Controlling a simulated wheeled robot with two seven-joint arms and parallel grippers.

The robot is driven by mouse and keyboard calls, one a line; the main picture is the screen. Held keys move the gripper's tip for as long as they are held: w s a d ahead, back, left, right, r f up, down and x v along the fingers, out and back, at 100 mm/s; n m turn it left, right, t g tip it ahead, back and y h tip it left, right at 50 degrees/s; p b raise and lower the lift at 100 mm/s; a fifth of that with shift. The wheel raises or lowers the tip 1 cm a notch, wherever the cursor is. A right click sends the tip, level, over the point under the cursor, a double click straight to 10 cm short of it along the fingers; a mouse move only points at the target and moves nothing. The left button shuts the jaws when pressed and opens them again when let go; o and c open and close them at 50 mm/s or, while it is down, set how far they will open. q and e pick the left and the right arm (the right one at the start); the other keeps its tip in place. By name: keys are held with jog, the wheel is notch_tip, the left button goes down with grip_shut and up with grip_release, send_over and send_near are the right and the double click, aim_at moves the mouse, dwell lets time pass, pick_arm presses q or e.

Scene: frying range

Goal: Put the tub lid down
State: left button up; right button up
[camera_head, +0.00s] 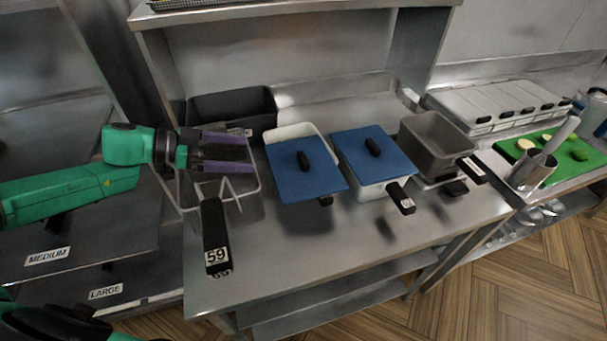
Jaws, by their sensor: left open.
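My left gripper (246,152) has purple-edged fingers and is open. It is over the clear basket (250,190), left of the blue lids and apart from them. The left blue lid (318,185), with a black handle on top, lies on a white tub (290,131). The tub's rim shows behind the lid, so the lid looks shifted toward the front. The right blue lid (392,160), also with a black handle, lies on another white tub (372,192). The task does not say which lid is meant. My right gripper is not in view.
The basket's black handle (214,230), marked 59, sticks out to the front. A black bin (233,110) stands behind the gripper. A grey pan (435,140) stands right of the lids. The steel counter's front (300,255) is clear.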

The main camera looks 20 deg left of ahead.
aim_at(299, 160)
pick_arm(q)
jog(key=p+x, duration=0.2)
jog(key=x, duration=0.3)
jog(key=p+x, duration=0.2)
jog(key=x, duration=0.3)
jog(key=p+x, duration=0.2)
jog(key=x, duration=0.3)
jog(key=shift+w+a+f, duration=0.1)
jog(key=shift+a+f, duration=0.05)
jog(key=shift+f, duration=0.25)
jog(key=c, duration=1.6)
